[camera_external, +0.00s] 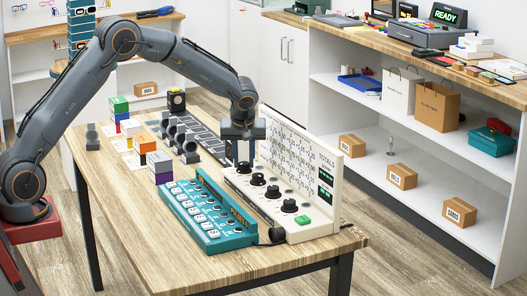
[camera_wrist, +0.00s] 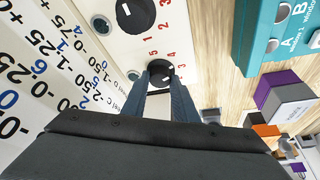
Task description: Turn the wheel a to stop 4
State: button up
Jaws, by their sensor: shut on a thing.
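A white panel (camera_external: 312,232) stands on the table, with a row of black wheels and an upright printed back. My gripper (camera_external: 240,160) points down at the far end of this row. In the wrist view my gripper (camera_wrist: 165,92) has its two fingers closed around a black wheel (camera_wrist: 160,68). Red numerals are printed around this wheel; its letter and its setting cannot be read. The neighbouring wheel (camera_wrist: 135,14) shows above it and is free. In the external view the held wheel is mostly hidden by the fingers; other wheels, such as the nearest one (camera_external: 289,206), show clearly.
A teal box (camera_external: 211,236) with rows of switches lies close left of the panel. Stacked coloured blocks (camera_external: 159,167) and dark grey stands (camera_external: 188,148) are further left. The table's near right corner is clear. Shelves (camera_external: 375,155) with bags and boxes stand behind.

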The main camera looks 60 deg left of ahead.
aim_at(249, 176)
jog(key=shift+w+d+n+g+b, duration=0.1)
jog(key=shift+n+g+b, duration=0.35)
jog(key=shift+n+b, duration=0.5)
jog(key=shift+w+n+g+b, duration=0.1)
jog(key=shift+n+g+b, duration=0.4)
jog(key=shift+n, duration=0.85)
jog(key=o, duration=1.1)
jog(key=shift+c, duration=0.2)
jog(key=shift+r, duration=0.1)
jog(key=v, duration=0.7)
jog(key=shift+d+r, duration=0.25)
